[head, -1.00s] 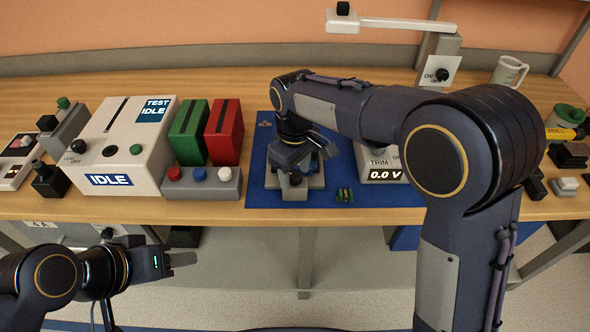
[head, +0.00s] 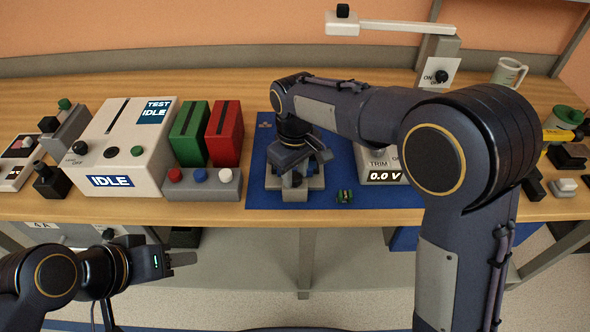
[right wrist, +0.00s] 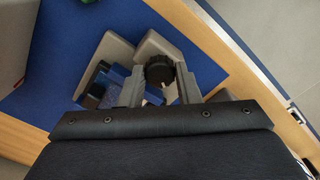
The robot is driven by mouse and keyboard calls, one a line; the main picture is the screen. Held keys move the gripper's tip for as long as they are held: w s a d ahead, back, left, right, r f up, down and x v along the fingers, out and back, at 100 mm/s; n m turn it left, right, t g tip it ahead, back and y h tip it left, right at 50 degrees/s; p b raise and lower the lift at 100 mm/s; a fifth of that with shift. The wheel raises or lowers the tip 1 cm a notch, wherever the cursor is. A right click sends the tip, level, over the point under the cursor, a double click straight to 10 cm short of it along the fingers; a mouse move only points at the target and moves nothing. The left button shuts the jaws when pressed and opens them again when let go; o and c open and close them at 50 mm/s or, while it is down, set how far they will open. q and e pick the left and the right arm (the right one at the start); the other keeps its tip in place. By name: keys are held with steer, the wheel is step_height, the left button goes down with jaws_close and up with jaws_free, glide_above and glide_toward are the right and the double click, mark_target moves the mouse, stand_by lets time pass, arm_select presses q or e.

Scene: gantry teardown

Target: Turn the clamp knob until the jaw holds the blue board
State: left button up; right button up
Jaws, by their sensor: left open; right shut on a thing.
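The grey clamp (head: 309,184) stands on the blue mat, mostly hidden under my right gripper (head: 298,176) in the head view. In the right wrist view the black clamp knob (right wrist: 159,72) with a pale mark sits between the two fingers of my right gripper (right wrist: 160,84), which is shut on it. The blue board (right wrist: 113,78) lies beside the knob at the clamp, partly hidden by the left finger. I cannot tell whether the jaw touches the board. My left gripper (head: 182,259) is open and empty, low in front of the bench edge.
A small green part (head: 344,197) lies on the blue mat (head: 262,150) right of the clamp. Green (head: 190,135) and red (head: 225,135) blocks and a button box (head: 202,186) stand to the left. A trim box (head: 384,177) stands to the right.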

mark_target(296, 176)
steer(key=m+p, duration=0.2)
steer(key=m, duration=0.3)
steer(key=shift+r, duration=0.1)
steer(key=m+p, duration=0.1)
steer(key=m, duration=0.4)
steer(key=shift+m, duration=0.4)
steer(key=o, duration=1)
step_height(296, 176, up, 8)
steer(key=shift+f, duration=0.15)
steer(key=shift+d, duration=0.1)
